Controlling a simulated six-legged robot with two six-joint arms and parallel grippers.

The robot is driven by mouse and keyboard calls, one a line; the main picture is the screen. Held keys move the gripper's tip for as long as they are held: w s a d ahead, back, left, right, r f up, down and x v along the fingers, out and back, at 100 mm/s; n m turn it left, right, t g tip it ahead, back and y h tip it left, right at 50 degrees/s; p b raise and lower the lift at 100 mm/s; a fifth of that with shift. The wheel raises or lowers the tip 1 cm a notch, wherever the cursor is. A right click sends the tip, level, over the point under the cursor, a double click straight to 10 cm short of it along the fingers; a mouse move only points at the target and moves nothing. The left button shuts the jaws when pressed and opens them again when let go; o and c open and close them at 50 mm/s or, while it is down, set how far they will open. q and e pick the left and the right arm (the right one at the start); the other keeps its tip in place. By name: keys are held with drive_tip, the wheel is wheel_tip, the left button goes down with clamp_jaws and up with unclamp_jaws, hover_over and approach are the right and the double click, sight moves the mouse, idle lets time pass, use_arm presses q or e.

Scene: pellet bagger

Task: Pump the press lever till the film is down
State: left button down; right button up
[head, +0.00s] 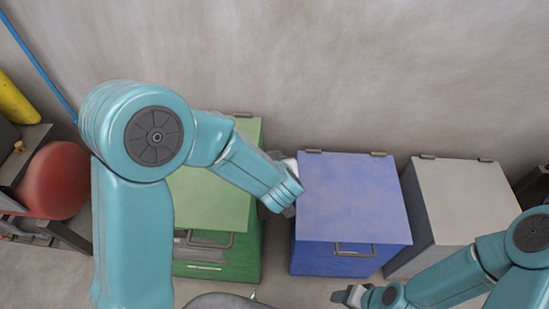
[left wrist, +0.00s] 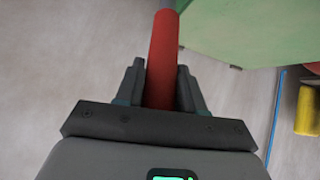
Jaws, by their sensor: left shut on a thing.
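In the left wrist view a red lever grip (left wrist: 162,60) on a grey rod runs up between the fingers of my left gripper (left wrist: 160,75), which is shut on it. In the head view my left gripper (head: 288,210) is mostly hidden under its own wrist, between the green and blue bins, and the lever cannot be made out there. The film cannot be made out in either view. My right gripper (head: 352,296) is at the bottom edge, in front of the blue bin; its jaws are too small to judge.
A green bin (head: 215,200), a blue bin (head: 350,200) and a grey-white bin (head: 465,200) with closed lids stand along the wall. A red rounded object (head: 55,180) and a yellow cylinder (head: 14,100) are at left.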

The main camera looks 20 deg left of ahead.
use_arm(q)
drive_tip(key=shift+f, duration=0.1)
idle(0.3)
drive_tip(key=c, duration=0.8)
unclamp_jaws()
drive_tip(key=shift+w, duration=0.1)
drive_tip(key=shift+s+d+r, duration=0.1)
drive_tip(key=shift+s+r, duration=0.1)
drive_tip(key=shift+r, duration=0.15)
drive_tip(key=p+v, duration=0.1)
drive_tip(key=v, duration=1.4)
drive_tip(key=shift+s+d+r, duration=0.1)
drive_tip(key=shift+s+r, duration=0.1)
